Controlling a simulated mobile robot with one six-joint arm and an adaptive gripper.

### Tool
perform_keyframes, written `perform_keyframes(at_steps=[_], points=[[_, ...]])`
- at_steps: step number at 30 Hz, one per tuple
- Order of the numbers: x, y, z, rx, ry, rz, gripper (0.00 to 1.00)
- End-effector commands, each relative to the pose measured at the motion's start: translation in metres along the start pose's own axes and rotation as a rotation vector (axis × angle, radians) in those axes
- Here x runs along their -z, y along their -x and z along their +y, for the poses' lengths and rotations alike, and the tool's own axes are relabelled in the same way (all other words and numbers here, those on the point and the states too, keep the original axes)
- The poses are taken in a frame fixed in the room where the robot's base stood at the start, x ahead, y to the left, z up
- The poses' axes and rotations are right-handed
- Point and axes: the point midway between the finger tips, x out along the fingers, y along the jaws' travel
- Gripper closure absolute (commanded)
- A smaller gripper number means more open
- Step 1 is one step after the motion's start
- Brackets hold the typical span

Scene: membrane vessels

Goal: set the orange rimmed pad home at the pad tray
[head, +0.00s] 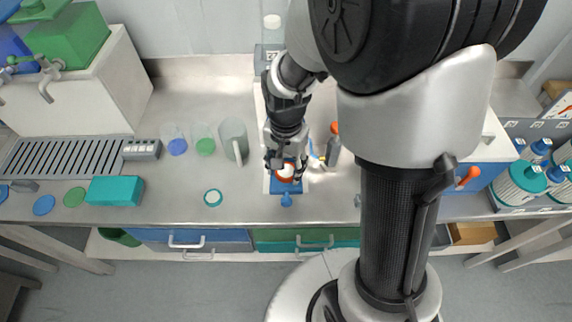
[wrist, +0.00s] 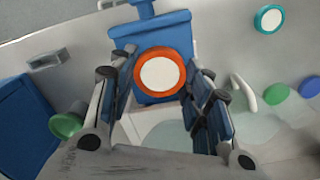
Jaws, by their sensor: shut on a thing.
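The orange rimmed pad (wrist: 160,73), a white disc with an orange ring, sits between my fingers in the wrist view. In the head view the pad (head: 286,172) shows just below my gripper (head: 284,163). My gripper (wrist: 164,72) is shut on the pad. The blue pad tray (wrist: 150,33) lies behind the pad in the wrist view, and the pad covers part of it. In the head view the tray (head: 286,188) is on the bench near its front edge. The pad is over the tray; I cannot tell whether they touch.
A teal rimmed pad (head: 213,198) lies on the bench to the left. Clear cups (head: 234,141) stand behind it. A teal block (head: 115,190) and coloured discs lie farther left.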

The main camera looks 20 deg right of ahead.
Motion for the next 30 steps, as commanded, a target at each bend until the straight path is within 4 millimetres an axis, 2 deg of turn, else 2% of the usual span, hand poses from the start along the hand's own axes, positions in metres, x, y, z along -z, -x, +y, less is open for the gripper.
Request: perform_keyframes(at_steps=[1, 2, 12, 23, 26, 30], points=[[-0.001, -0.001, 0.001, -0.002, 0.0, -0.002, 0.68], [-0.001, -0.001, 0.001, -0.002, 0.0, -0.002, 0.53], [-0.001, -0.001, 0.0, -0.001, 0.0, -0.001, 0.32], [0.0, 0.002, 0.0, 0.001, 0.0, 0.0, 0.32], [0.001, 0.012, -0.001, 0.003, 0.0, 0.002, 0.32], [0.001, 0.038, -0.001, 0.005, 0.0, 0.005, 0.32]])
